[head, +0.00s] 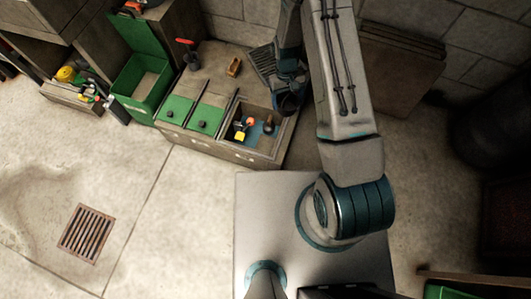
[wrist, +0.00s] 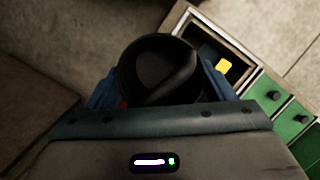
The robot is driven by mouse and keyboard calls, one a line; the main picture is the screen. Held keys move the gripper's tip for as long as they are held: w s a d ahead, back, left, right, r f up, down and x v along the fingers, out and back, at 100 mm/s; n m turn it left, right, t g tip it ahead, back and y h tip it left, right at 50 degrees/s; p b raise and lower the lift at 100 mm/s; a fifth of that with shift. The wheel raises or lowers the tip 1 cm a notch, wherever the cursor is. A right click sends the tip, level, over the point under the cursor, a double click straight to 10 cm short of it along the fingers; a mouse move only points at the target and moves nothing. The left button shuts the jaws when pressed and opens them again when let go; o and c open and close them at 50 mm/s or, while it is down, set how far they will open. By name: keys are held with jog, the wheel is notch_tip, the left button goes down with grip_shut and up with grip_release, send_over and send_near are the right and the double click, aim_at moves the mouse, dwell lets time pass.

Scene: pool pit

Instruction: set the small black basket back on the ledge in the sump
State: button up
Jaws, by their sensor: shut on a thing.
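The small black basket (wrist: 158,68) is held between the blue fingers of my gripper (wrist: 160,88) in the wrist view, its round dark shape facing the camera. In the head view my gripper (head: 290,98) is over the right end of the low box-like unit, beside its open compartment (head: 262,128). The wrist view shows part of the compartment (wrist: 205,38) just right of the basket. The ledge cannot be made out, and the basket is mostly hidden in the head view.
Two green lids (head: 205,117) with black knobs close the unit's other compartments. A red-handled tool (head: 187,50) and an orange-brown block (head: 234,66) are on its top. A green open bin (head: 140,85) stands left. A floor grate (head: 87,233) lies in clear floor. Boards (head: 398,65) lean behind my arm.

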jog(key=a+f+n+b, duration=0.1)
jog(key=a+f+b, duration=0.1)
jog(key=f+b, duration=0.5)
jog(key=w+a+f+n+b, duration=0.1)
jog(key=f+b, duration=0.7)
jog(key=f, duration=0.8)
jog(key=a+f+n+h+b, duration=0.1)
jog(key=a+f+b, duration=0.3)
jog(key=f+b, duration=0.3)
jog(key=shift+w+f+n, duration=0.15)
jog(key=shift+f, duration=1)
jog(key=shift+w+f+n, duration=0.15)
jog(key=shift+f, duration=1)
jog(key=shift+f+b, duration=0.15)
jog(key=shift+b, duration=0.15)
jog(key=o, duration=0.7)
jog(key=p+v, duration=0.5)
jog(key=v, duration=0.7)
jog(key=shift+s+r, duration=0.1)
jog(key=shift+r, duration=0.2)
